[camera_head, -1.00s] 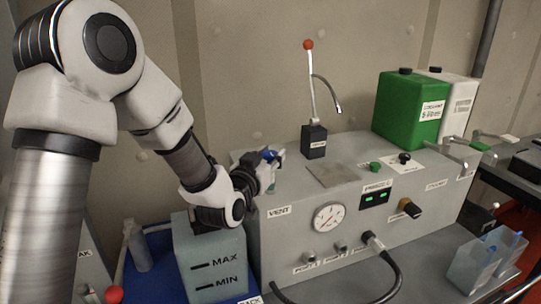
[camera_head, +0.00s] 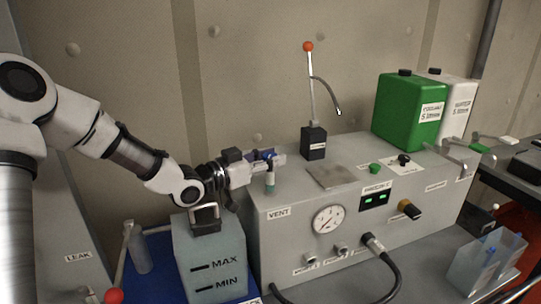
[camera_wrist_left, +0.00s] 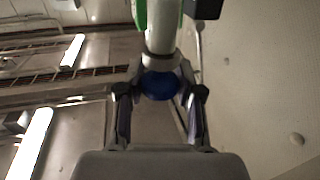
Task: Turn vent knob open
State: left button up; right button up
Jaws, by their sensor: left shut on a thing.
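The vent knob (camera_head: 269,155) is blue and sits on top of a short upright pipe (camera_head: 270,178) above the VENT label on the grey machine. My left gripper (camera_head: 266,157) reaches it from the left, with the arm nearly level. It is shut on the knob. In the left wrist view the blue knob (camera_wrist_left: 160,86) sits between the two fingers of the left gripper (camera_wrist_left: 160,105), with the pale pipe beyond it. The fingers partly hide the knob in the head view. My right gripper is not in view.
The grey machine (camera_head: 300,225) carries a gauge (camera_head: 328,219), a lever with a red ball (camera_head: 308,46) and a black hose (camera_head: 394,270). A MAX/MIN tank (camera_head: 215,262) stands below my left wrist. A green canister (camera_head: 405,105) stands at the back right.

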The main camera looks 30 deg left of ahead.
pick_arm(q)
jog(key=m+g+h+p, duration=0.2)
jog(key=h, duration=0.1)
jog(key=m+g+h+p, duration=0.1)
jog(key=shift+r+m+h, duration=0.3)
jog(key=m+g+h, duration=0.1)
jog(key=g, duration=0.1)
jog(key=m+g+h+p, duration=0.1)
jog(key=shift+w+f+m+g+h, duration=0.1)
jog(key=shift+f+m+g+h, duration=0.05)
jog(key=shift+m+g+h, duration=0.2)
jog(key=m+g, duration=0.1)
jog(key=g, duration=0.1)
jog(key=m+g+h, duration=0.1)
jog(key=g, duration=0.1)
jog(key=shift+f+m+h, duration=0.2)
jog(key=shift+m+h, duration=0.05)
jog(key=shift+m, duration=0.1)
jog(key=shift+m+g+h+b, duration=0.45)
jog(key=shift+m+g, duration=0.65)
jog(key=shift+g, duration=0.55)
jog(key=shift+r+g, duration=0.1)
jog(key=shift+g, duration=0.2)
jog(key=shift+r+m+g, duration=0.1)
jog(key=shift+m+g, duration=0.2)
jog(key=shift+m, duration=0.1)
jog(key=o, duration=1.2)
jog(key=shift+c, duration=0.2)
